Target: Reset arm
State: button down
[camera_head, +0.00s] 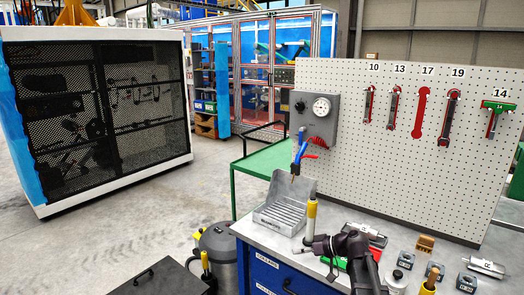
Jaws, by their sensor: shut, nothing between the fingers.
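My arm (362,262) is dark and reaches in from the bottom edge over the front of the grey workbench (262,227). My gripper (303,250) is at its left end, small in the view, shut and empty. It points left, close to the bench's front edge and just below an upright yellow-and-grey tool (311,215). I cannot tell whether it touches that tool. A green-and-red piece (336,263) shows partly behind my arm.
A metal tray (285,210) stands left of my gripper. Small blocks and metal parts (425,244) crowd the bench to the right. A pegboard (350,150) with wrenches rises behind.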

jog(key=s+d+f+m+g+h+p, duration=0.2)
jog(key=s+m+h, duration=0.1)
jog(key=s+h, duration=0.3)
jog(key=s+d+f+m+g+h+p, duration=0.2)
jog(key=s+h, duration=0.4)
jog(key=s, duration=0.4)
jog(key=shift+s+d+f+m+p, duration=0.35)
jog(key=shift+d+f+m+p, duration=0.3)
jog(key=shift+m, duration=0.55)
